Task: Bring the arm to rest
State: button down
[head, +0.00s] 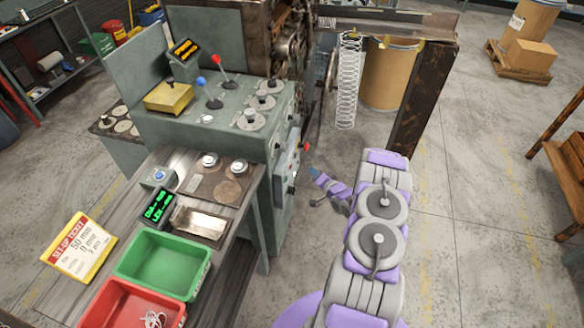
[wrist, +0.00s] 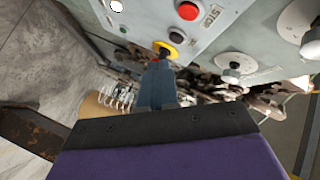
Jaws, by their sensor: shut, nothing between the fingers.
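My gripper (head: 316,174) is at the end of my grey and purple arm, to the right of the green-grey coiler machine (head: 215,125) in the head view. It is held out in the air, low beside the machine's side panel. In the wrist view my gripper (wrist: 157,72) has its blue-grey fingers together and holds nothing.
The panel also has a red stop button (wrist: 188,10). A hanging spring (head: 348,80) and a rusty post (head: 422,105) stand beyond the arm. A bench with a green bin (head: 160,262) and a red bin (head: 90,310) is left.

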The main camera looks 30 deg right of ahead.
dwell(0.3)
jog(key=w+a+r+n+g+h, duration=0.1)
jog(key=w+r+n+g, duration=0.15)
jog(key=r, duration=0.35)
jog(key=w+a+r+n+g, duration=0.1)
jog(key=r+g, duration=0.2)
jog(key=r, duration=0.2)
jog(key=s+a+r+n+g+h, duration=0.1)
jog(key=s+a+r+n+g, duration=0.4)
jog(key=a+r, duration=0.55)
jog(key=s+a+r+g+y, duration=0.1)
jog(key=s+a+r, duration=0.55)
jog(key=s, duration=0.25)
jog(key=s+a+r+g, duration=0.2)
jog(key=s+a+r, duration=0.3)
jog(key=s+a, duration=0.3)
jog(key=s+a+r+n+g+y, duration=0.1)
jog(key=s+a, duration=0.4)
jog(key=s, duration=0.5)
jog(key=s+a+r+n+g+y, duration=0.1)
jog(key=s+a, duration=0.4)
jog(key=s, duration=0.6)
jog(key=shift+s+r+n+g, duration=0.3)
jog(key=shift+r+n+g, duration=0.55)
jog(key=shift+r+n, duration=0.1)
